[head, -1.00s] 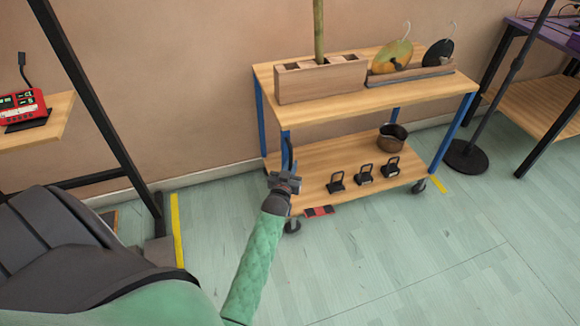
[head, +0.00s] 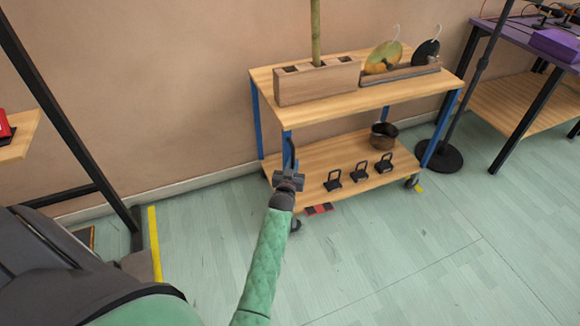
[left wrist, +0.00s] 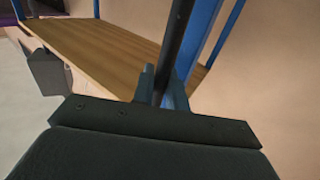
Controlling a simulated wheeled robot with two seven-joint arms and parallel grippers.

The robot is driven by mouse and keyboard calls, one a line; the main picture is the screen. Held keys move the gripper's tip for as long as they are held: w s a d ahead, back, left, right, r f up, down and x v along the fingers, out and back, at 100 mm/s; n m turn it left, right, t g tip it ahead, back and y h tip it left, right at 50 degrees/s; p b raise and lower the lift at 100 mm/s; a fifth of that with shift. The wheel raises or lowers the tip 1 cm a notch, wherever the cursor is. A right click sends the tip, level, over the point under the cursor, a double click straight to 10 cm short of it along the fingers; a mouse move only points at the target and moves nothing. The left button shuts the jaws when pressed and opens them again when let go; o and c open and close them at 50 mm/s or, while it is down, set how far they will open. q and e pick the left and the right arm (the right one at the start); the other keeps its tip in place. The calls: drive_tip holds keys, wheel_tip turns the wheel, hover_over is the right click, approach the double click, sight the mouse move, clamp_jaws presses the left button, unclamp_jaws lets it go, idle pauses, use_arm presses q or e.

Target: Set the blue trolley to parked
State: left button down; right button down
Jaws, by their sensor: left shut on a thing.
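The blue trolley has blue legs (head: 256,115) and two wooden shelves, and stands near the wall. My left gripper (head: 289,176) is at its left front corner, shut on a dark upright bar (head: 292,152) beside the blue leg. In the left wrist view the dark bar (left wrist: 178,45) runs up from between the fingers (left wrist: 160,85), next to a blue leg (left wrist: 205,45). A red and dark flat piece (head: 319,209) shows low at the trolley's front edge. Caster wheels (head: 411,182) rest on the floor. My right gripper is not in view.
Yellow floor strips lie left (head: 154,245) and by the right caster (head: 420,189). A round black stand base (head: 438,157) is close to the trolley's right end. A wooden block (head: 316,84), discs and a pot (head: 383,137) ride on the trolley. Floor in front is clear.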

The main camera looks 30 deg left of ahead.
use_arm(q)
drive_tip(key=shift+w+d+r, duration=0.15)
drive_tip(key=shift+d, duration=0.05)
drive_tip(key=c, duration=1.8)
unclamp_jaws()
drive_tip(key=o, duration=0.3)
drive_tip(key=shift+w+d, duration=0.1)
drive_tip(key=shift+w, duration=0.05)
